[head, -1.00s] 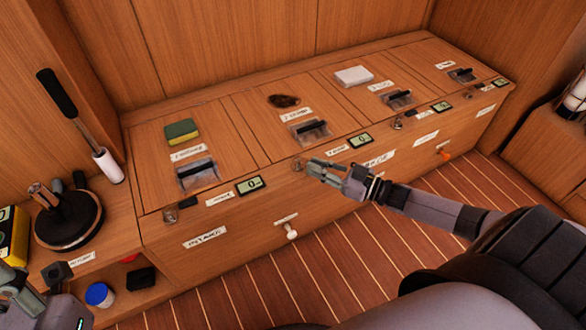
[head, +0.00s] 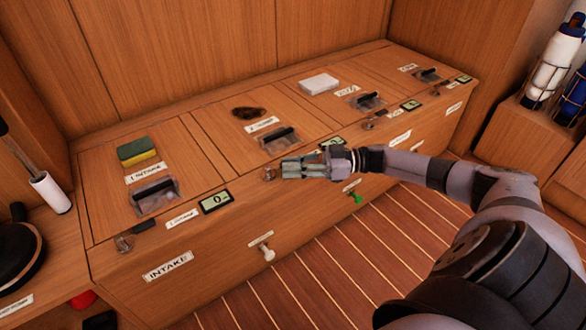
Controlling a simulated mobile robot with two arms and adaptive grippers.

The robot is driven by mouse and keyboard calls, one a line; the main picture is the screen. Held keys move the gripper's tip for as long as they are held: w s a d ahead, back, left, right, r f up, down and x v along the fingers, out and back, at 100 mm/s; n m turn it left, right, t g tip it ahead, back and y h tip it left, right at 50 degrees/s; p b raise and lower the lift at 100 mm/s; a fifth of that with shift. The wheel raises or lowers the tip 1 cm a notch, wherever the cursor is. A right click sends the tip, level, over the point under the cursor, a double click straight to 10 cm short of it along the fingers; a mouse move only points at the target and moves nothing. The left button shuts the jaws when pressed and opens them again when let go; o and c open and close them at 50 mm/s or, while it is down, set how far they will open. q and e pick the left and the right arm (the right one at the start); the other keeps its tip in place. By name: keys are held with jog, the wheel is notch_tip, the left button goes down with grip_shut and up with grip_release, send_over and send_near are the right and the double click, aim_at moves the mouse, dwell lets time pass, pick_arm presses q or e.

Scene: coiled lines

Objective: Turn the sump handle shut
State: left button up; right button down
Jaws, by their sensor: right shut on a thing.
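My right gripper (head: 286,170) is shut at the front top edge of the second bay of the wooden locker (head: 200,255). Its fingers hide most of what they hold, which looks like a small fitting on that edge; a metal bit (head: 268,174) shows at the fingertips. The second bay has a black bar handle under a clear cover (head: 279,140). The intake bay has a similar covered handle (head: 155,195). I cannot read which label says sump. A white knob (head: 268,253) and a green knob (head: 356,197) are on the front face. My left gripper is out of view.
A green-yellow sponge (head: 137,151), a brown patch (head: 249,112) and a white block (head: 319,83) lie on the lids. Small displays (head: 216,201) line the front edge. Striped floor (head: 340,265) in front is clear. Bottles (head: 553,62) stand at the right.

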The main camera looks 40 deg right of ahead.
jog(key=shift+w+d, duration=0.1)
jog(key=c, duration=1.5)
grip_release()
jog(key=v, duration=1.2)
